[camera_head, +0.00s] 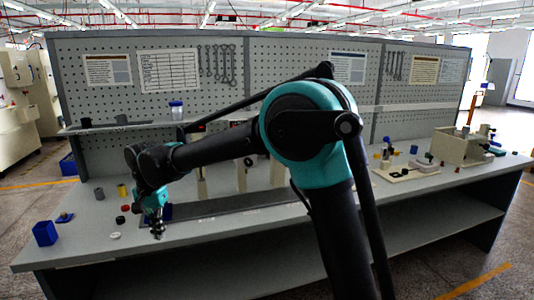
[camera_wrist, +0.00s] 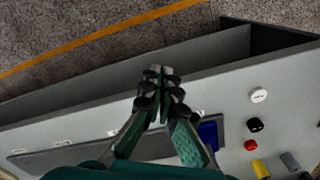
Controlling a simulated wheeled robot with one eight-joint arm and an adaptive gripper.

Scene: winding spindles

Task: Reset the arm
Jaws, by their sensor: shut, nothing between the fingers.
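My arm reaches across the head view from the lower right to the left. My gripper (camera_head: 157,228) hangs at its end near the front edge of the grey workbench (camera_head: 260,216). In the wrist view my gripper (camera_wrist: 161,76) points toward the bench's front edge and the floor. Its two fingertips meet, with nothing between them. The arm hides part of the middle of the bench.
A blue bin (camera_head: 45,233) stands at the bench's left end. A white disc (camera_head: 115,236), a black piece (camera_wrist: 255,125), a red piece (camera_wrist: 251,145) and a yellow cylinder (camera_head: 122,191) are near my gripper. A beige fixture (camera_head: 458,147) stands far right. A pegboard (camera_head: 300,75) rises behind.

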